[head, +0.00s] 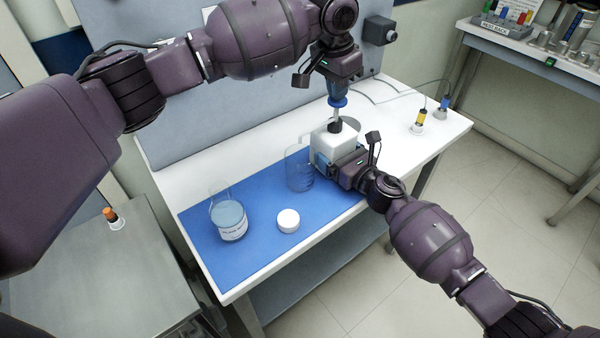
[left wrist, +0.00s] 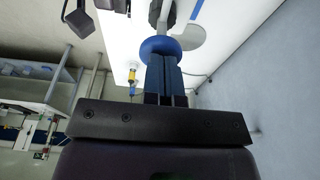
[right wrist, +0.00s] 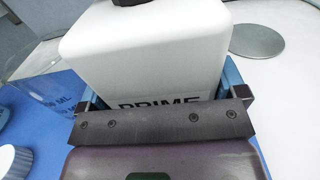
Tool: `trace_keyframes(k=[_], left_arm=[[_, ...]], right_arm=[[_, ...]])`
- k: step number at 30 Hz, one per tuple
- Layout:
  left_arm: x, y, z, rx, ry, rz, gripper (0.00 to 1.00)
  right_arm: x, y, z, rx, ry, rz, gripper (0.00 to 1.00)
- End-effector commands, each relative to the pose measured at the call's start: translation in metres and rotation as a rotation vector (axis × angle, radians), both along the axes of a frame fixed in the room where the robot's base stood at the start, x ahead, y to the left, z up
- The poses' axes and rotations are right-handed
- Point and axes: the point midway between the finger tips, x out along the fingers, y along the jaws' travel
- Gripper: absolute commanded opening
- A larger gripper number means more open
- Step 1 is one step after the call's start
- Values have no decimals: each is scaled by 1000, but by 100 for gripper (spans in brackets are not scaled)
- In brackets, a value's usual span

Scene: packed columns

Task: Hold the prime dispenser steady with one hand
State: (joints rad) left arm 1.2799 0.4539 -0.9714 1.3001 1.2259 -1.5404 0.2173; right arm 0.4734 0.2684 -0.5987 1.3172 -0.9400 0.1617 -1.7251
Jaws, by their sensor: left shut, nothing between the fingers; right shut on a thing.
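The prime dispenser is a white square bottle (head: 333,142) with a dark neck, standing upright at the back of the blue mat (head: 250,238). In the right wrist view the bottle (right wrist: 150,50) shows the letters "PRIME", partly hidden by my gripper. My right gripper (head: 324,163) is shut on the bottle's body, one blue finger on each side. The dispenser's blue round top (head: 337,102) sits above the neck. My left gripper (head: 336,88) is shut directly over it, fingertips at or just above the top. In the left wrist view the blue top (left wrist: 160,47) meets the closed fingers; contact is unclear.
A glass beaker (head: 299,170) stands just left of the dispenser. Two small columns (head: 418,122) stand at the table's right. A grey panel (head: 230,90) rises behind.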

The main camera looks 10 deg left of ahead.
Motion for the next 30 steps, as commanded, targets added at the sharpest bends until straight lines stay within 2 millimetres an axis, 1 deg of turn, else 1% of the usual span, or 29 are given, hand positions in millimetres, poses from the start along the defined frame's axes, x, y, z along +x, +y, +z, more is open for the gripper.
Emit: trace_keyframes(k=[14, 30], left_arm=[[0, 1, -15, 1, 1, 1, 0], [0, 1, -18, 2, 2, 1, 0]], right_arm=[[0, 0, -1, -1, 1, -1, 60], [0, 0, 0, -1, 1, 0, 60]])
